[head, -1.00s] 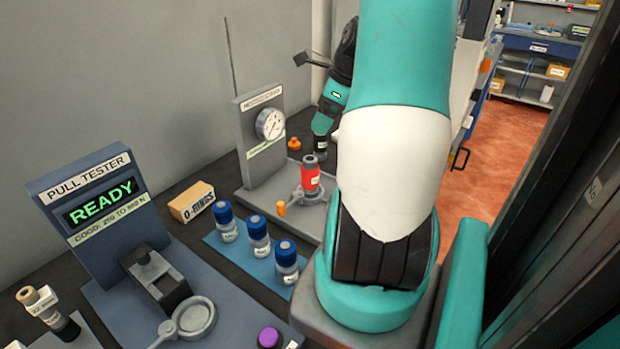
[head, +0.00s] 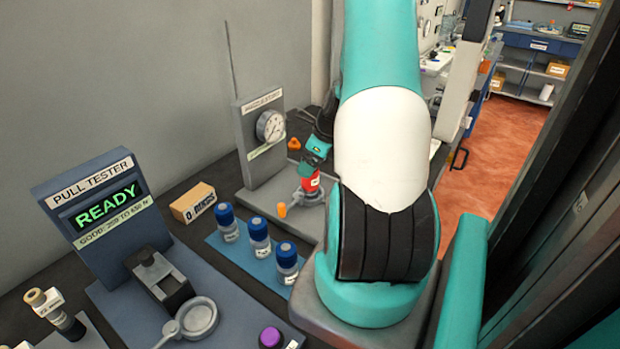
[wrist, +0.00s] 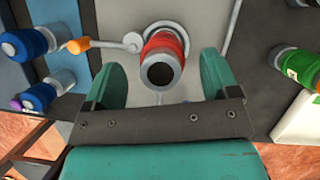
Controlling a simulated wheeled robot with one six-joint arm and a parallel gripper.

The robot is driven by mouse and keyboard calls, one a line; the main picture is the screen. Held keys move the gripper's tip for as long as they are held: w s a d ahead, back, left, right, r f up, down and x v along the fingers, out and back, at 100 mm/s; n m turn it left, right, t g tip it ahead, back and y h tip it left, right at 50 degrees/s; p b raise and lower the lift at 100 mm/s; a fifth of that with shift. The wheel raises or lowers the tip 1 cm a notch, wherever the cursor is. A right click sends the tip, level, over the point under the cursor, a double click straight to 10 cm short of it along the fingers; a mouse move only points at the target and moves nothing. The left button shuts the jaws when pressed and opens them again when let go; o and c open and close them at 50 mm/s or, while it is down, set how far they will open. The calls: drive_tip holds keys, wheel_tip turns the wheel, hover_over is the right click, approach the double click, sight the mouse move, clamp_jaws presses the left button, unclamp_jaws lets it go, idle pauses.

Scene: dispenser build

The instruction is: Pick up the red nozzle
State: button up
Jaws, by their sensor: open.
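The red nozzle (head: 311,184) stands in a ring holder on the grey gauge station in the head view. In the wrist view the nozzle (wrist: 165,45) shows its red body and a grey end with a dark round opening. My gripper (wrist: 160,76) is open, with one teal finger to each side of the nozzle's near end. In the head view my gripper (head: 314,160) is just over the nozzle and hides its top. I cannot tell whether the fingers touch it.
The grey gauge station (head: 250,172) rises behind the nozzle. An orange-tipped lever (head: 282,210) sticks out beside the holder. Several blue-capped bottles (head: 259,236) stand on a blue mat nearby. A green part (wrist: 303,68) lies at the right of the wrist view.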

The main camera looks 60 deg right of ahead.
sight(309, 186)
drive_tip(key=shift+p+x, duration=0.35)
drive_tip(key=shift+x, duration=1.4)
drive_tip(key=shift+s+d, duration=0.1)
drive_tip(key=c, duration=1.4)
clamp_jaws()
drive_tip(key=shift+r, duration=0.1)
